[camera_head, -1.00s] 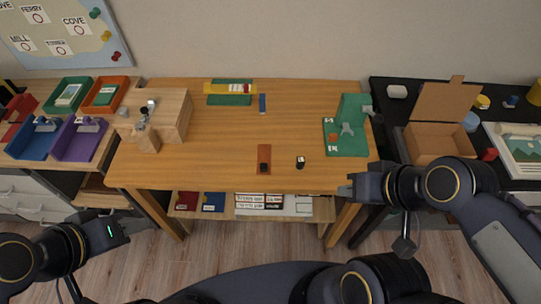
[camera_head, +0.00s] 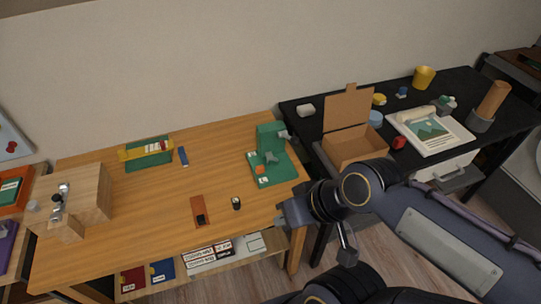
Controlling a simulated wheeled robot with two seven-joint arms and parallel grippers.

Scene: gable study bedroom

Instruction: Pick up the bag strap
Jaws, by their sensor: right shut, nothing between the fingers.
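I cannot pick out a bag strap for certain. A flat brown strip (camera_head: 197,208) with a dark piece at its near end lies on the wooden table near its front edge; I cannot tell if it is the strap. My right gripper (camera_head: 281,217) is at the table's front right corner, right of the strip and apart from it. It is shut and empty. My left gripper is out of view.
The wooden table (camera_head: 150,222) holds a small dark cylinder (camera_head: 236,203), a green stand (camera_head: 270,177), a blue strip (camera_head: 183,156) and a wooden block (camera_head: 90,190). A black table (camera_head: 300,119) with an open cardboard box (camera_head: 352,146) stands right. The table's middle is clear.

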